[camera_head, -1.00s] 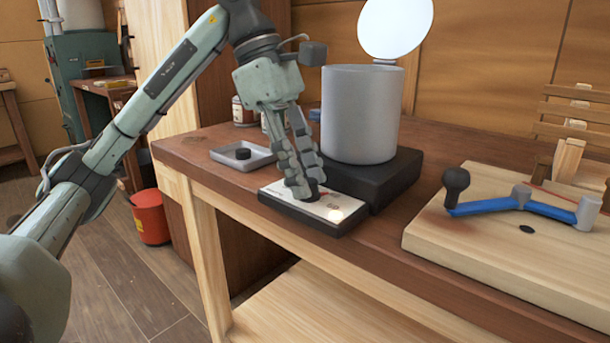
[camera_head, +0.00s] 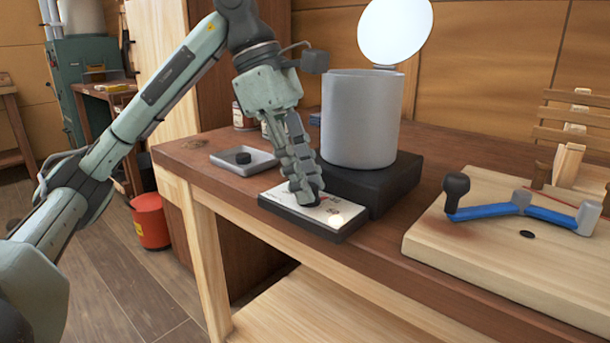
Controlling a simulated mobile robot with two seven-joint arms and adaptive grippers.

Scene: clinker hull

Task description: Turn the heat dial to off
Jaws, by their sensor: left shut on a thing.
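The heat control panel (camera_head: 283,196) is a flat dark box with a white face at the front edge of the bench. A small light glows at its right end (camera_head: 336,218). My left gripper (camera_head: 308,201) points down at the panel's middle, shut on the heat dial, which its fingers almost wholly hide. The dial's setting cannot be read. A grey cylindrical pot (camera_head: 360,118) with its round pale lid raised (camera_head: 396,30) stands on a black base (camera_head: 388,190) just behind the panel. My right gripper is not in view.
A shallow grey tray (camera_head: 262,164) with a small black round piece (camera_head: 243,157) lies left of the panel. A wooden board (camera_head: 470,245) with a blue-armed lever (camera_head: 490,212) is at the right. A red bucket (camera_head: 151,220) stands on the floor.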

